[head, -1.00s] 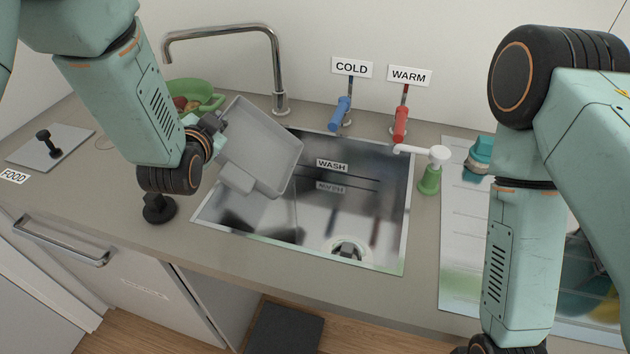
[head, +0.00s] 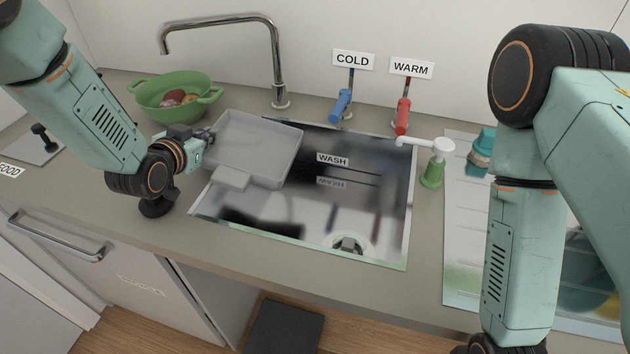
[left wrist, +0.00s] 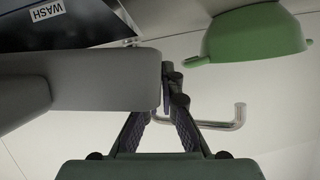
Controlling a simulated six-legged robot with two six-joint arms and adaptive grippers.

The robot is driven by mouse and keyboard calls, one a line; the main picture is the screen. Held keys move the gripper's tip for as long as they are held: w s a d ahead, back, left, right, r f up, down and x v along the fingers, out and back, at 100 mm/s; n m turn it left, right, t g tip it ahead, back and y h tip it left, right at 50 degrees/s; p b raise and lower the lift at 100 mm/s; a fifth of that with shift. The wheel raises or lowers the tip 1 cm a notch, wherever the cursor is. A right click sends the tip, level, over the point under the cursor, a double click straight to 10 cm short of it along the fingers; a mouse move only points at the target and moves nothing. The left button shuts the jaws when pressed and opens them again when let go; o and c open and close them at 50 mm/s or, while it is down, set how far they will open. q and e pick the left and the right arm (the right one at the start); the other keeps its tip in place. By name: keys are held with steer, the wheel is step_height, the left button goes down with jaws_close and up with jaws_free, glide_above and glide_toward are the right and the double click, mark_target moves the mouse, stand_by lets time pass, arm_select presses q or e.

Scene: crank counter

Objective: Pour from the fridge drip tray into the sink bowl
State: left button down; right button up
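The grey drip tray (head: 262,140) is over the left part of the sink bowl (head: 375,225), close to level, with no contents visible in it. My left gripper (head: 205,138) is shut on the tray's left edge. In the left wrist view the fingers (left wrist: 166,88) close on the rim of the tray (left wrist: 85,82). The sink bowl is a shiny steel basin with a WASH label and a drain near its front right. My right arm stands at the right, with its gripper below the picture.
A green colander (head: 176,98) with food stands behind my left gripper. A chrome faucet (head: 277,62), blue COLD lever (head: 341,105) and red WARM lever (head: 402,116) stand behind the sink. A green soap dispenser (head: 433,168) is at its right. The front counter is clear.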

arm_select(q)
steer(key=shift+s+d+r, duration=0.1)
steer(key=shift+d+r, duration=0.05)
steer(key=shift+r, duration=0.1)
step_height(320, 180, up, 2)
steer(key=shift+r+p, duration=0.1)
steer(key=shift+p, duration=0.95)
steer(key=shift+r+p, duration=0.3)
steer(key=shift+r, duration=0.1)
steer(key=shift+f, duration=0.15)
